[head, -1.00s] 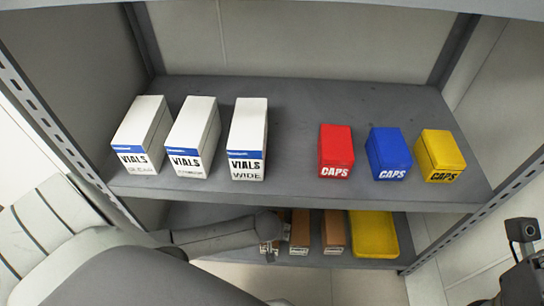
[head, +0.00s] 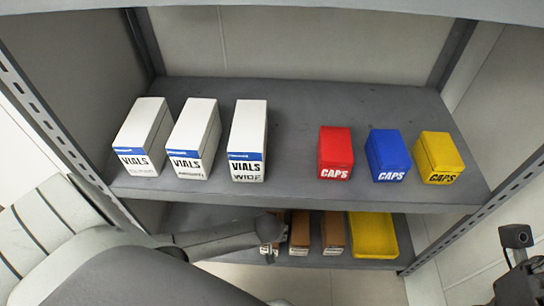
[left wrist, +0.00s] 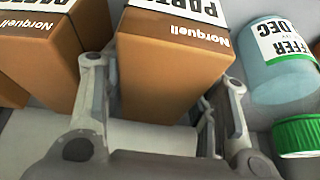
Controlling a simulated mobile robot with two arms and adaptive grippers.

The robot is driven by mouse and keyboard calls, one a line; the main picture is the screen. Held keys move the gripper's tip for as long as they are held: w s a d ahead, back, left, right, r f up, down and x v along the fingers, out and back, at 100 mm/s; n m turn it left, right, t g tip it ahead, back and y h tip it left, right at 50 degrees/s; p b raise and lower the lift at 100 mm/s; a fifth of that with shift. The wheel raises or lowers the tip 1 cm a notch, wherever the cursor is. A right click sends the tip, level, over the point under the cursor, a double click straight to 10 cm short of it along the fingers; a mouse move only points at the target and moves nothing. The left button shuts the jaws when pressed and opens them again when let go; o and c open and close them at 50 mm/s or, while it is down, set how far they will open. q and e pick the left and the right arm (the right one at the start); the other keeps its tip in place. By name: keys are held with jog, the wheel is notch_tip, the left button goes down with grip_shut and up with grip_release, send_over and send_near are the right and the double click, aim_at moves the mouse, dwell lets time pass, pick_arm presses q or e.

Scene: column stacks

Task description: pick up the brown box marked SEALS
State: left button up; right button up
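Brown boxes stand on the lower shelf in the head view: one (head: 300,228) in the middle, one (head: 333,230) to its right, and one at the left mostly hidden by my left arm. I cannot read SEALS on any of them. My left gripper (left wrist: 162,105) is open in the left wrist view, with a finger on each side of a brown box (left wrist: 165,78) printed Norquell. The box stands between the fingers, with a small gap at the left one. Its upside-down white label is cut off and seems to start with PART.
Another brown box (left wrist: 38,65) stands close on the left. A pale blue jar (left wrist: 282,75) and a green-capped jar (left wrist: 300,135) are at the right. A yellow tray (head: 374,237) is on the lower shelf. The upper shelf (head: 295,150) carries white vials boxes and coloured caps boxes.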

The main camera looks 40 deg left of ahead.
pick_arm(q)
jog(key=c, duration=0.5)
jog(key=shift+o, duration=0.2)
jog(key=shift+r, duration=0.1)
